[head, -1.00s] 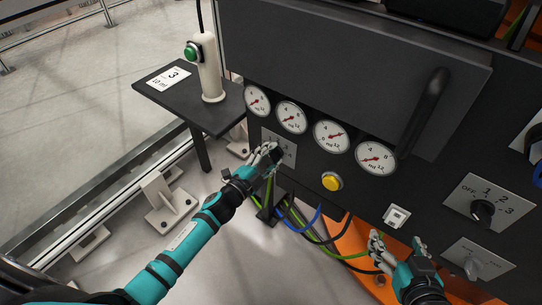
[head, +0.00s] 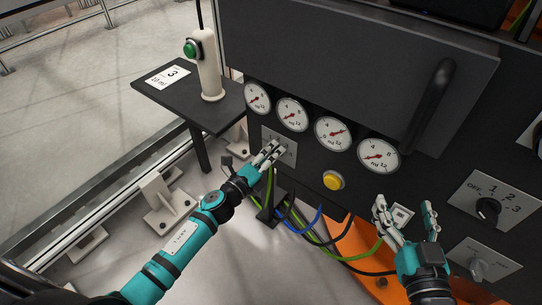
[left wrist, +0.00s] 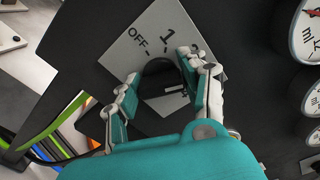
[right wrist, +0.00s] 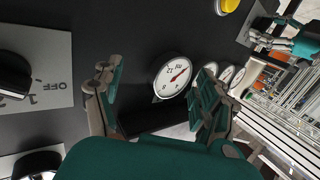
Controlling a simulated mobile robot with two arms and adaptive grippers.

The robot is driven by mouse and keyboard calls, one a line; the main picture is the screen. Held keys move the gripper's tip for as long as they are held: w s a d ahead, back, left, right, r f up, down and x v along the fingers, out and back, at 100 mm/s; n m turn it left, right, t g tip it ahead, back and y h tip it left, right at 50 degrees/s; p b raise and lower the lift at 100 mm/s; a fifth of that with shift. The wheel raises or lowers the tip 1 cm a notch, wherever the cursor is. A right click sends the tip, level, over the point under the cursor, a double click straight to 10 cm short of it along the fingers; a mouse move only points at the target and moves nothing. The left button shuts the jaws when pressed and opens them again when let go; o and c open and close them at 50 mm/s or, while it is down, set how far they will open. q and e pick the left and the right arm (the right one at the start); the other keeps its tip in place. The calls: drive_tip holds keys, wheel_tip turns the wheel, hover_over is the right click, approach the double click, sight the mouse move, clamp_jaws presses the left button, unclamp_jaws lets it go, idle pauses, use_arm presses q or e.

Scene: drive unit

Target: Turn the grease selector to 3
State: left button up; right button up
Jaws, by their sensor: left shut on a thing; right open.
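My left gripper (head: 270,152) is at the grey plate (head: 289,146) below the left gauges. No label readable here says which is the grease selector.
Four-gauge row spans the panel, including a gauge (head: 378,155) at right. A yellow button (head: 333,181) is below it. A black handle (head: 430,105) juts out above. A side table (head: 150,92) holds a card (head: 168,76) reading 3.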

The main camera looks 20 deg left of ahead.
use_arm(q)
drive_tip(key=shift+m+b, duration=0.35)
drive_tip(key=shift+m, duration=1.35)
use_arm(e)
drive_tip(key=shift+w+a+r+t+y, duration=0.15)
drive_tip(key=shift+r+t+y, duration=0.1)
drive_tip(key=shift+r+t, duration=0.5)
drive_tip(key=shift+s+a+r+t+y, duration=0.15)
drive_tip(key=shift+r+t+y, duration=0.15)
drive_tip(key=shift+r, duration=0.7)
use_arm(q)
drive_tip(key=shift+d, duration=0.1)
drive_tip(key=o, duration=1.2)
use_arm(e)
drive_tip(key=shift+w, duration=0.1)
use_arm(q)
drive_tip(key=v, duration=1.2)
drive_tip(key=shift+r, duration=0.1)
